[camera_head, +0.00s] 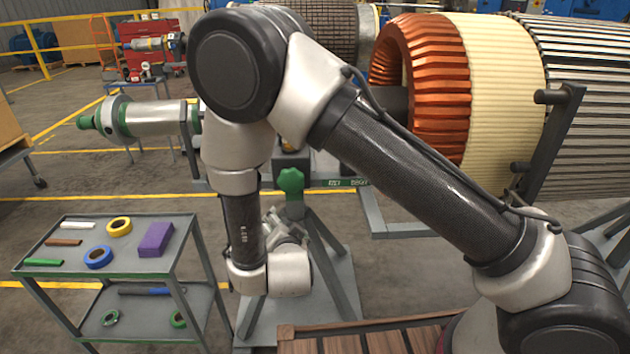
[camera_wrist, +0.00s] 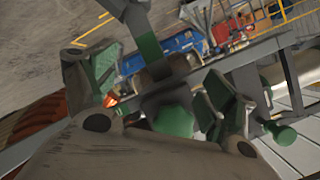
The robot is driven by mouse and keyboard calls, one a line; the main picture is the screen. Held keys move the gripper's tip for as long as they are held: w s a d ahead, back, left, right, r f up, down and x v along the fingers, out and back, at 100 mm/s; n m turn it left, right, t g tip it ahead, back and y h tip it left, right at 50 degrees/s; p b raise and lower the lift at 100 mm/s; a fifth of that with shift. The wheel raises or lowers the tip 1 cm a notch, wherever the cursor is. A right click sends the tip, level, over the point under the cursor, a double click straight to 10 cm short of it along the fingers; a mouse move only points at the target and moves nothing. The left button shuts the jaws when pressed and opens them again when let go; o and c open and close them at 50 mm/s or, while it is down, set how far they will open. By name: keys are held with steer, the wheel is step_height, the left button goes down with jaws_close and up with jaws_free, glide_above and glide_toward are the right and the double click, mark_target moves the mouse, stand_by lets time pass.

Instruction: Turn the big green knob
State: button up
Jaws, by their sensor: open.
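The big green knob (camera_head: 291,183) has a lobed head and sits on top of a green post on a grey stand, just right of my forearm in the head view. In the wrist view the green knob (camera_wrist: 174,120) shows between the fingers of my gripper (camera_wrist: 160,98), beyond the palm. The fingers are spread, with green inner pads on both sides, and I see no contact with the knob. The palm edge hides the knob's lower part.
A grey cart (camera_head: 185,232) with tape rolls and a purple block stands at the left. A large rotor with copper windings (camera_head: 432,75) lies behind at the right. A smaller green handle (camera_wrist: 282,133) shows at the right of the wrist view.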

mark_target(293, 183)
step_height(293, 183, up, 9)
steer(key=w+d+m+t+h, duration=0.1)
steer(key=d+m+t+h, duration=0.1)
steer(key=d+m+t, duration=0.15)
steer(key=shift+t, duration=0.45)
steer(key=w, duration=0.8)
steer(key=shift+w+a, duration=0.1)
steer(key=shift+a, duration=0.3)
steer(key=shift+c, duration=0.3)
steer(key=c, duration=0.9)
